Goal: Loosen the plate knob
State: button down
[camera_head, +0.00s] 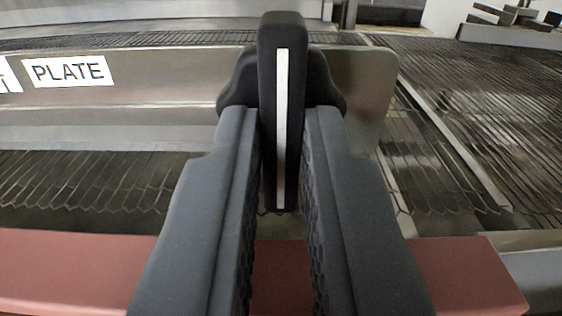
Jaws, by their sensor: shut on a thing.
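The plate knob (283,120) is black, with a lobed base and an upright bar handle that bears a white stripe. It sits on the right part of a metal plate (170,90) with a "PLATE" label (68,71) at its left. My gripper (280,135) comes from below in the view. Its two dark fingers stand on either side of the handle and are shut on it. The handle stands upright in the picture. The fingers hide part of the lobed base and the plate behind it.
A wire mesh belt (480,110) spreads behind and to the right of the plate, and more mesh (90,185) shows below it. A red bar (70,270) crosses the bottom. A metal strip (455,145) runs along the right. Dark blocks (510,20) lie at the far right.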

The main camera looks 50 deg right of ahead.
jog(key=c, duration=1.5)
grip_release()
jog(key=shift+a, duration=0.1)
jog(key=b+v, duration=0.1)
jog(key=v, duration=1.2)
jog(key=shift+s+a, duration=0.2)
